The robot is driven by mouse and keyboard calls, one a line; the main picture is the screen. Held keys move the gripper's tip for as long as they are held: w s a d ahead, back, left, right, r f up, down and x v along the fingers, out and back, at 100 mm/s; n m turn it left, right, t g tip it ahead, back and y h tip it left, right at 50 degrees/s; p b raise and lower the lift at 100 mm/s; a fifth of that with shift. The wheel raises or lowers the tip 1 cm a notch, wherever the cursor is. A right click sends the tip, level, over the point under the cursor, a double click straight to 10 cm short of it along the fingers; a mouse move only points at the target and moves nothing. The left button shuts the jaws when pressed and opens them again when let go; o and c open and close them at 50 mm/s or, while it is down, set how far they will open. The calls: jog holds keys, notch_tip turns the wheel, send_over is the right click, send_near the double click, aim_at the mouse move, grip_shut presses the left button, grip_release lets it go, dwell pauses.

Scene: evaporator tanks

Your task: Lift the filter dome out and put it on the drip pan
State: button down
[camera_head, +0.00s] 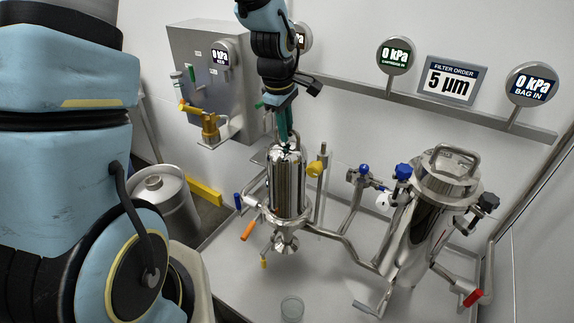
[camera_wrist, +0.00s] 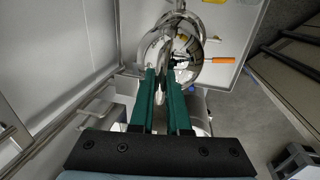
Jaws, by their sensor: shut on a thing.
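The filter dome (camera_head: 287,183) is a tall shiny steel cylinder, upright over its pipe base (camera_head: 285,242) left of centre in the head view. A ring with an orange handle (camera_head: 250,230) sits at its lower edge; I cannot tell whether there is a gap there. My gripper (camera_head: 288,141), with green fingers, points down at the dome's top and is shut on it. In the wrist view the fingers (camera_wrist: 168,80) meet the shiny dome (camera_wrist: 185,58); the exact grip spot is partly hidden. A grey flat surface (camera_head: 340,290) lies under the filters; I cannot tell if it is the drip pan.
A second, tilted steel housing (camera_head: 425,220) with valves stands at right. A yellow-knobbed valve (camera_head: 316,168) is close beside the dome. A grey box (camera_head: 212,75) is on the wall behind, and a steel drum (camera_head: 165,203) stands left. A small clear cup (camera_head: 292,308) sits in front.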

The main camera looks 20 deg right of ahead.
jog(key=shift+r, duration=0.15)
notch_tip(320, 180, up, 18)
jog(key=b, duration=0.3)
jog(key=shift+r+p, duration=1.25)
jog(key=shift+r, duration=0.2)
dwell(0.3)
jog(key=shift+f, duration=0.5)
dwell(0.4)
